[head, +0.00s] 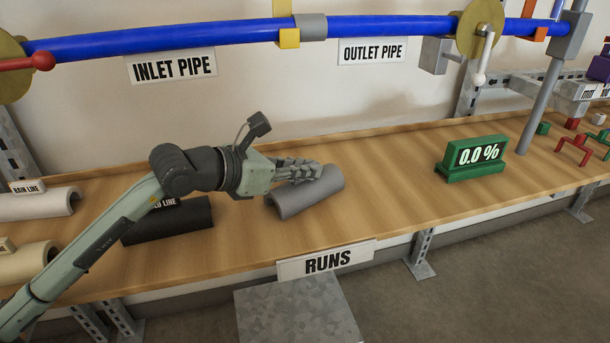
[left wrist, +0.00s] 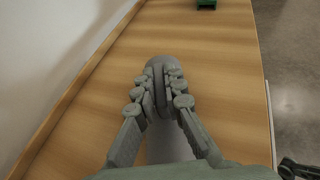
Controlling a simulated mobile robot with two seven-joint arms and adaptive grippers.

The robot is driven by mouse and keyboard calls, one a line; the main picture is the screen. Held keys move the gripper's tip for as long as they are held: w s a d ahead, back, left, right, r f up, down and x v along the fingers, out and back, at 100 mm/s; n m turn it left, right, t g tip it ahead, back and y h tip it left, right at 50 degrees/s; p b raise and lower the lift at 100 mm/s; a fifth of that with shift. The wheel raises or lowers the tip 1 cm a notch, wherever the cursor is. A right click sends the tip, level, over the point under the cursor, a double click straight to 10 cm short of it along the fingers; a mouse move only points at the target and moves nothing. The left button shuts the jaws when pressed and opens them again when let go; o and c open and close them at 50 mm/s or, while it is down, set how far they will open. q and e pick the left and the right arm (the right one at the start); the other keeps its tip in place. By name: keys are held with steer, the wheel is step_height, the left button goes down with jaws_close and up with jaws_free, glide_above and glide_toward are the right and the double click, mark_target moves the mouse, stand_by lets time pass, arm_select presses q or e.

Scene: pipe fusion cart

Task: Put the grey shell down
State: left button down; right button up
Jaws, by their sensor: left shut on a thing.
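The grey shell (head: 310,194) is a half-round pipe cover at the middle of the wooden bench. Its open side faces down, and it looks to be on or just above the bench top; I cannot tell which. My left gripper (head: 309,171) is shut on its upper part, coming in from the left. In the left wrist view my left gripper (left wrist: 158,90) has its fingers on both sides of the grey shell (left wrist: 159,66), whose near part is partly hidden between them.
A black shell (head: 172,220) lies left of the grey one, with a white shell (head: 40,204) and a cream shell (head: 25,263) further left. A green display (head: 473,158) reading 0.0 % stands to the right. Bench (head: 400,185) between is clear. A blue pipe (head: 180,38) runs above.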

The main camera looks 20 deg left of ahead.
steer(key=shift+r, duration=0.15)
arm_select(q)
steer(key=shift+f, duration=0.1)
steer(key=c, duration=1.6)
jaws_free()
arm_select(e)
steer(key=shift+r, duration=0.2)
steer(key=shift+r, duration=0.1)
arm_select(q)
steer(key=shift+s+a, duration=0.15)
steer(key=shift+s, duration=0.05)
steer(key=b+v, duration=0.2)
steer(key=v, duration=0.9)
steer(key=shift+s+a+r, duration=0.15)
steer(key=shift+s+r, duration=0.05)
arm_select(e)
steer(key=v, duration=0.3)
steer(key=d+v, duration=0.1)
steer(key=shift+s+a+r, duration=0.1)
steer(key=shift+s+r, duration=0.1)
steer(key=shift+s, duration=0.05)
